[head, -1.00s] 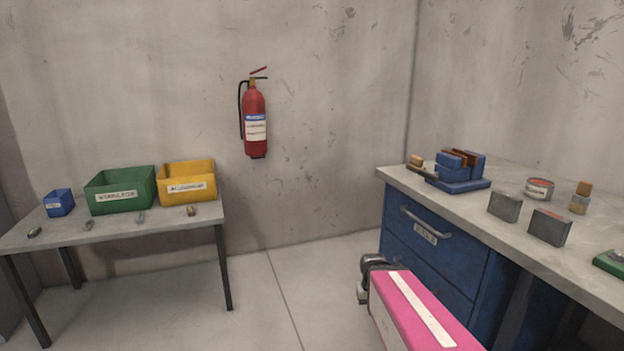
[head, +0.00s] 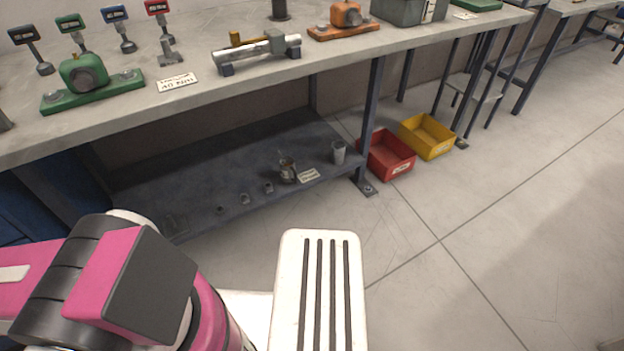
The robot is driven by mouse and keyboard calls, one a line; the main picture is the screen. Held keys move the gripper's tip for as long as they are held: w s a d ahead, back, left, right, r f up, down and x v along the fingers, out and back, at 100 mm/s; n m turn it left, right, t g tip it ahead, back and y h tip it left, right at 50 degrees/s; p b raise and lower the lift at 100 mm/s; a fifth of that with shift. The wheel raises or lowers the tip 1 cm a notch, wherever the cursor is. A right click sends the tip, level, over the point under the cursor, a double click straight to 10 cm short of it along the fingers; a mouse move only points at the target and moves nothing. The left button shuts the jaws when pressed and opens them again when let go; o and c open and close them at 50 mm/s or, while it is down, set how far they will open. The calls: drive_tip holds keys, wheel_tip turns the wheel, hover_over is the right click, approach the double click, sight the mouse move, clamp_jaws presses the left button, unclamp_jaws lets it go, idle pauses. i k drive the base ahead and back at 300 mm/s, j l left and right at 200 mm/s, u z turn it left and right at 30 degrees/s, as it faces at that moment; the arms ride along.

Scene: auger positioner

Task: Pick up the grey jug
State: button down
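On the low shelf under the workbench stands a grey cup-shaped vessel (head: 338,153), upright near the shelf's right end. To its left is a small metallic, brownish-grey vessel (head: 287,170) with something thin rising from its top. Both are small in the head view, and I cannot tell for sure which one is the grey jug. My gripper is not in view.
Several small grey pieces and a white label (head: 308,175) lie on the low shelf (head: 215,165). The workbench top (head: 205,95) overhangs it, with a table leg (head: 370,125) at its right end. Red (head: 388,155) and yellow (head: 428,137) bins stand on the floor. Floor at right is clear.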

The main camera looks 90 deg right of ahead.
sight(289, 174)
drive_tip(key=z, duration=3.75)
drive_tip(key=i+l+u, duration=0.15)
drive_tip(key=u, duration=0.3)
drive_tip(key=i+l+u, duration=0.1)
drive_tip(key=l+u, duration=0.25)
drive_tip(key=u, duration=0.15)
drive_tip(key=i+l+u, duration=0.1)
drive_tip(key=l, duration=0.65)
drive_tip(key=i+l+u, duration=0.15)
drive_tip(key=l, duration=0.6)
drive_tip(key=i+l+u, duration=0.1)
drive_tip(key=l, duration=0.7)
